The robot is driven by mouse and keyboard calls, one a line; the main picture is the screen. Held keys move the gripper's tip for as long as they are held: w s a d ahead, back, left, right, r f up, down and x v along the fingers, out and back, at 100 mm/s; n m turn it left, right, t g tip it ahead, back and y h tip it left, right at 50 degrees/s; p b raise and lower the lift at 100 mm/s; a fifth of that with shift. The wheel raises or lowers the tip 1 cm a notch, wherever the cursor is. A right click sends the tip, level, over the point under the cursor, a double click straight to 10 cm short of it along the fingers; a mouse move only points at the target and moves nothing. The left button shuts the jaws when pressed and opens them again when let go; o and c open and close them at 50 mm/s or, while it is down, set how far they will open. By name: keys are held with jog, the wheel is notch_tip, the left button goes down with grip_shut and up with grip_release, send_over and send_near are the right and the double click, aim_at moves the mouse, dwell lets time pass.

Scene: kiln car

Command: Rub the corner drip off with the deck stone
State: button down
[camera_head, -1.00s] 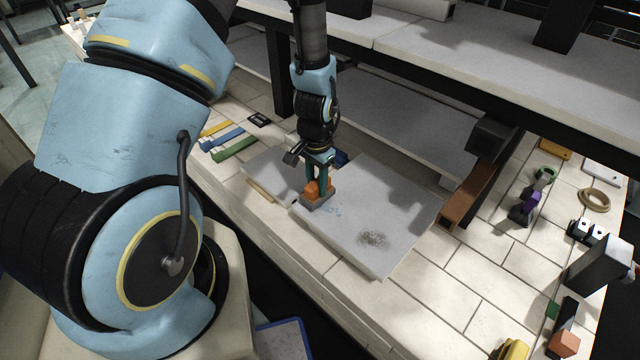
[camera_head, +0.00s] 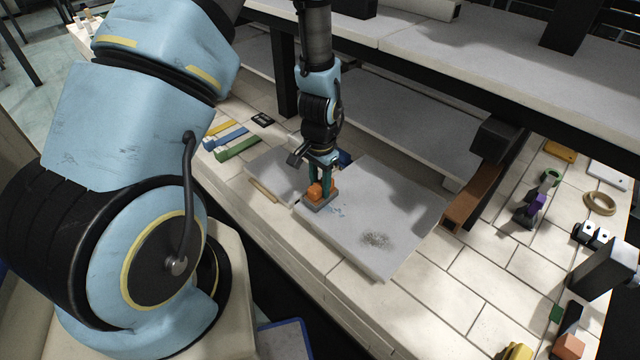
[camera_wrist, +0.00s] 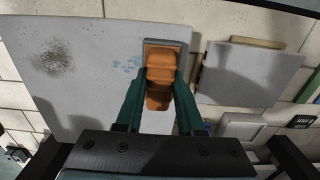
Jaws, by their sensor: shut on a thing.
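The deck stone is a grey block (camera_head: 321,203) with an orange handle (camera_head: 315,191). My gripper (camera_head: 319,180) is shut on the handle, with a green finger on each side in the wrist view (camera_wrist: 159,92). The stone sits at the near left corner of a grey kiln shelf (camera_head: 410,205) and appears to touch it. Faint blue specks (camera_head: 338,211) lie on the shelf just beside the stone; they also show in the wrist view (camera_wrist: 127,64). Whatever is under the stone is hidden. A dark rough patch (camera_head: 376,239) marks the shelf nearer its front corner.
A smaller grey slab (camera_head: 268,170) lies left of the shelf, with a wooden strip (camera_head: 263,190) beside it. Coloured bars (camera_head: 237,148) lie farther left. A brown beam (camera_head: 472,197) stands right of the shelf. The upper deck (camera_head: 480,65) overhangs behind.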

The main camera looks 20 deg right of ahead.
jog(key=shift+f+b, duration=0.45)
jog(key=shift+f, duration=0.2)
dwell(0.7)
jog(key=shift+s+d, duration=0.35)
jog(key=shift+s, duration=0.3)
jog(key=shift+s+d, duration=0.35)
jog(key=shift+s, duration=0.3)
jog(key=shift+s+d, duration=0.35)
jog(key=shift+s, duration=0.3)
jog(key=shift+s+d, duration=0.35)
jog(key=shift+s, duration=0.3)
jog(key=shift+s+d, duration=0.35)
jog(key=shift+s, duration=0.25)
jog(key=shift+s+d, duration=0.35)
jog(key=shift+s, duration=0.3)
jog(key=shift+w, duration=0.1)
jog(key=shift+w+a, duration=0.55)
jog(key=shift+w, duration=0.4)
jog(key=shift+w+a, duration=0.5)
jog(key=shift+w, duration=0.4)
jog(key=shift+w+a, duration=0.35)
jog(key=shift+w, duration=0.3)
jog(key=shift+w+a, duration=0.4)
jog(key=shift+w, duration=0.25)
jog(key=shift+w+a, duration=0.35)
jog(key=shift+w, duration=0.3)
